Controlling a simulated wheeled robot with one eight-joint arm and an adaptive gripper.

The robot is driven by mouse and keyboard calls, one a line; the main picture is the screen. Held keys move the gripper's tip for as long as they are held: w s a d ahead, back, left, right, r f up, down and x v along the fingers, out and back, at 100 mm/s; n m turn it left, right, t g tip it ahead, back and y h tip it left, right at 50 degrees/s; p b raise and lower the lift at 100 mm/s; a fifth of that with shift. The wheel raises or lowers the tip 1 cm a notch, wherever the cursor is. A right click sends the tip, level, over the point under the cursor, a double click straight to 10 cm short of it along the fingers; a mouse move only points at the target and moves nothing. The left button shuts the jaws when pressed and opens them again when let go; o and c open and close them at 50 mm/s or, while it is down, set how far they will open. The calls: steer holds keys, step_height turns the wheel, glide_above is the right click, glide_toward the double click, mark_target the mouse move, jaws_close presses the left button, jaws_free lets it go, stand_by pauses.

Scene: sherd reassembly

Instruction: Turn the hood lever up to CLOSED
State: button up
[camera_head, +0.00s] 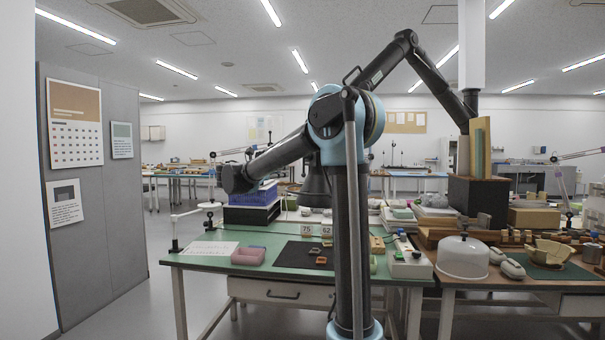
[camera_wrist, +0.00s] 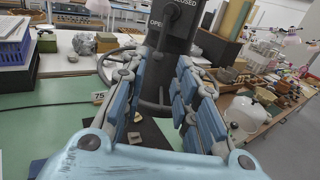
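In the wrist view, a dark upright fitting (camera_wrist: 176,32) carries the white words OPEN and CLOSED near the top edge. In the head view, the dark flared hood (camera_head: 315,184) is partly hidden behind my arm, and the lever cannot be made out.
The green-topped table (camera_head: 205,262) holds a pink tray (camera_head: 248,256), a black mat (camera_head: 296,256) and a blue crate (camera_head: 254,196). A white domed cover (camera_head: 462,258) stands at right. A grey partition (camera_head: 118,215) is at left. Open floor lies between partition and table.

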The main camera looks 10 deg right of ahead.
steer(key=x, duration=1.5)
steer(key=shift+w+d, duration=0.1)
steer(key=shift+d, duration=0.05)
jaws_close()
